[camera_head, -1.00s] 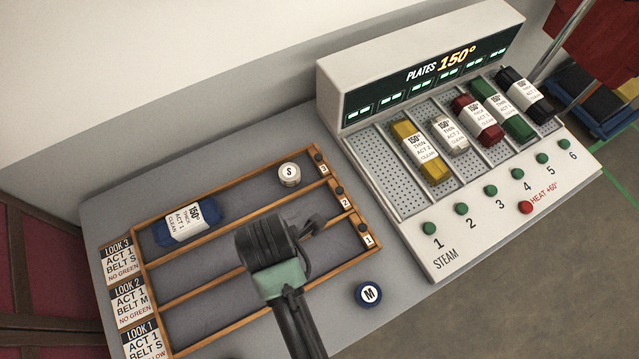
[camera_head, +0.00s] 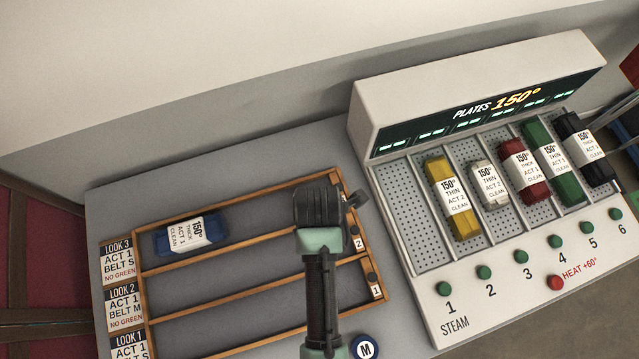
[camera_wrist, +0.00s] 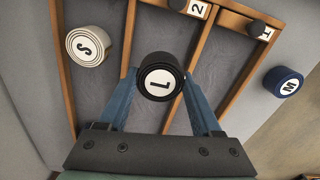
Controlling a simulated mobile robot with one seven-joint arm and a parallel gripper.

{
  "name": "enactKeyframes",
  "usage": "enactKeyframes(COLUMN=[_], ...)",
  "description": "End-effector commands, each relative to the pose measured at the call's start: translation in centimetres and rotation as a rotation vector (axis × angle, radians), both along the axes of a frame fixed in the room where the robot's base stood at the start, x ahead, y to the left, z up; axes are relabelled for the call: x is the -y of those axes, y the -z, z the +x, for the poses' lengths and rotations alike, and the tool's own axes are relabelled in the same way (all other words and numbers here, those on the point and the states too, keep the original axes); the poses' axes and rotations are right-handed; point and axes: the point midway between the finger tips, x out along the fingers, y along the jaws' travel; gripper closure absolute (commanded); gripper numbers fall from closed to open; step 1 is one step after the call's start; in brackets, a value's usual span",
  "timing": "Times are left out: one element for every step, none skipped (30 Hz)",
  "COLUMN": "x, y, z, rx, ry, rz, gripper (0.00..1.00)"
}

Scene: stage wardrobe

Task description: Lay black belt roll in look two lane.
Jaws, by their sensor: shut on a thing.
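The black belt roll (camera_wrist: 158,78), with a white disc marked L, is between the blue fingers of my gripper (camera_wrist: 160,90) in the wrist view. My gripper is shut on it. In the wrist view it appears over the look two lane (camera_wrist: 152,28), between that lane's wooden dividers; I cannot tell its height. In the head view my gripper (camera_head: 318,210) is over the right end of the rack and hides the roll. The look two card (camera_head: 124,306) at the rack's left reads ACT 1, BELT M, NO GREEN.
A cream roll marked S (camera_wrist: 88,46) lies in the look three lane. A blue bundle (camera_head: 190,233) lies at that lane's left. A blue roll marked M (camera_head: 364,347) sits outside the rack. The steam plate unit (camera_head: 420,243) holds several bundles at right.

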Motion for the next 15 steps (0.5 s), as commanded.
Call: enactKeyframes(x=[0.0,0.0,0.0,0.0,0.0,0.0,0.0,0.0,0.0,0.0,0.0,0.0,0.0,0.0,0.0], y=[0.4,0.6,1.1,1.6,2.0,2.7,3.1,3.5,3.9,4.2,4.3,4.5,4.5,4.6,4.5], z=[0.0,0.0,0.0,0.0,-0.1,0.0,0.0,0.0,0.0,0.0,0.0,0.0,0.0,0.0,0.0], rx=[-0.001,0.0,-0.001,-0.002,-0.002,-0.002,-0.002,-0.001,-0.001,0.0,0.001,0.001,0.001,0.001,0.002], ry=[0.0,0.0,0.0,0.0,0.0,0.0,0.0,0.0,0.0,0.0,0.0,0.0,0.0,0.0,0.0], rz=[0.0,0.0,0.0,0.0,0.0,0.0,0.0,0.0,0.0,0.0,0.0,0.0,0.0,0.0,0.0], gripper=[0.94,0.94,0.94,0.94,0.94,0.94,0.94,0.94,0.94,0.94,0.94,0.94,0.94,0.94,0.94])
